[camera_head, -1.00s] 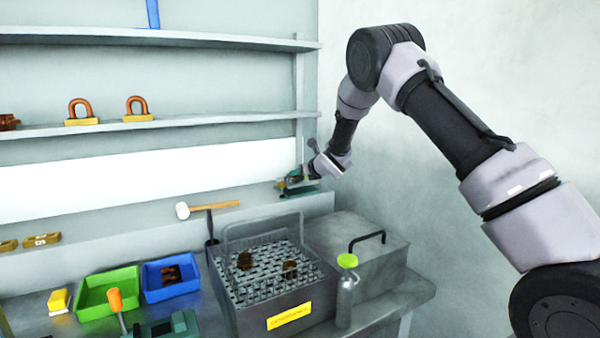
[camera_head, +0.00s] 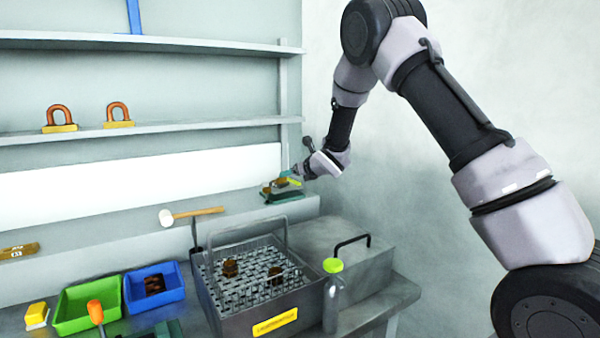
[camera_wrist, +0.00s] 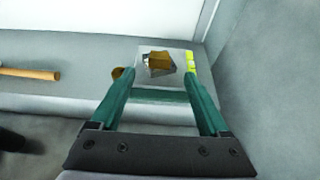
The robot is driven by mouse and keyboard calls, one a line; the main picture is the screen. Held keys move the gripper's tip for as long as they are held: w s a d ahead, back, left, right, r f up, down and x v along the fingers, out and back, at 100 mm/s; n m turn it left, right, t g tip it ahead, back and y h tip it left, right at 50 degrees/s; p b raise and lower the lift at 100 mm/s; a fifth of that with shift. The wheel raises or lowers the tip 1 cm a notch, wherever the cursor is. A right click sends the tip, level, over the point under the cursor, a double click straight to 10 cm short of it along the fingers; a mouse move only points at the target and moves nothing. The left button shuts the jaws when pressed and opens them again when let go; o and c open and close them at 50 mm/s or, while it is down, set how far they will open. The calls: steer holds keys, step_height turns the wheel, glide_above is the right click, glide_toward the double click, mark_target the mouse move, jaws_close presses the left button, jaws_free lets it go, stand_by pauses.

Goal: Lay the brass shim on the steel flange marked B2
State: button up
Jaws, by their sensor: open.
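My gripper (camera_head: 284,183) is at the back ledge, below the right end of the shelves. In the wrist view, its two teal fingers (camera_wrist: 158,78) stand apart. A brass-coloured piece with grey faces (camera_wrist: 158,64) shows just past and between the fingertips, over a pale grey plate with a yellow-green strip (camera_wrist: 191,62) at its right. I cannot tell whether the brass piece touches the plate. No B2 mark is readable, so I cannot tell which thing is the flange.
A mesh-topped box (camera_head: 272,320) holds brown parts; a bottle with a green cap (camera_head: 333,300) and a grey lidded box (camera_head: 372,268) stand right of it. A mallet (camera_head: 190,215), green bin (camera_head: 85,322) and blue bin (camera_head: 152,301) are left. A wall closes the right.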

steer(key=s+d+r+m+h, duration=0.2)
steer(key=s+d+r+m, duration=0.35)
steer(key=d+m, duration=0.25)
steer(key=s+d+r+m+h, duration=0.2)
steer(key=s+d+r+m, duration=0.35)
steer(key=d+m, duration=0.3)
steer(key=s+d+r+m+h, duration=0.1)
steer(key=s+d+r+m, duration=0.3)
steer(key=d+r+m, duration=0.4)
steer(key=s+d+m+g, duration=0.2)
steer(key=s+m, duration=0.9)
steer(key=s, duration=0.3)
steer(key=s+d+m+g, duration=0.2)
steer(key=s+d+m, duration=0.1)
steer(key=s+m, duration=0.8)
steer(key=s, duration=0.4)
steer(key=shift+d+f, duration=0.2)
steer(key=shift+f, duration=0.2)
